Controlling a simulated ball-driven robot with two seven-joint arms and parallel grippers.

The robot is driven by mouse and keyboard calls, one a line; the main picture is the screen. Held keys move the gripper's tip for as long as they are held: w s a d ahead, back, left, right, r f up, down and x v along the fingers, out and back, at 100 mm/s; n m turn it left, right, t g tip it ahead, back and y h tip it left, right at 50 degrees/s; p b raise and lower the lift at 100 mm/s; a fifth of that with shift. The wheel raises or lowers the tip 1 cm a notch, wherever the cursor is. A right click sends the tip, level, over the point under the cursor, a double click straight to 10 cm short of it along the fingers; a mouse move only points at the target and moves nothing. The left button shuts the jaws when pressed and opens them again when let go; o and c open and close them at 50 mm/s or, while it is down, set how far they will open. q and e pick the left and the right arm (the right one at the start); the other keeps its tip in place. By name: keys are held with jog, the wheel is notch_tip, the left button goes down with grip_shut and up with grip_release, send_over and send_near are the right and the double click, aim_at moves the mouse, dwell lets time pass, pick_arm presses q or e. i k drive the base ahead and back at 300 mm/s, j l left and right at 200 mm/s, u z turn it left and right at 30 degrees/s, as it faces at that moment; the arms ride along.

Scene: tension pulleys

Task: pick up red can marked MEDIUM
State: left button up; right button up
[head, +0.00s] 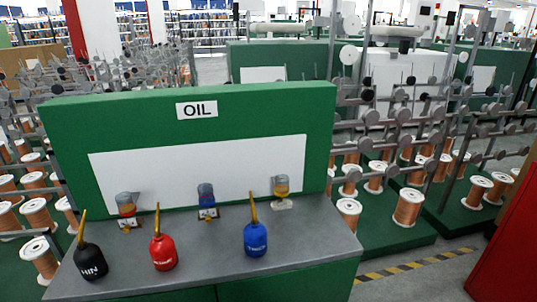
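A red oil can (163,252) with a thin yellow spout stands upright on the grey counter (205,272), between two other cans. White lettering is on its front, too small to read surely. A black can (90,262) with a yellow spout stands to its left, its visible letters ending in "HIN". A blue can (255,240) with a yellow spout and white lettering stands to its right. Neither of my grippers is in the head view.
A green backboard (70,125) with an "OIL" sign (197,110) rises behind the counter. Three small jars (126,203) (206,193) (281,186) sit along the counter's back. Copper wire spools (408,207) stand at the right. A red panel (512,245) is at far right.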

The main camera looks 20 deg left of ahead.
aim_at(162, 250)
jog(key=u, duration=1.35)
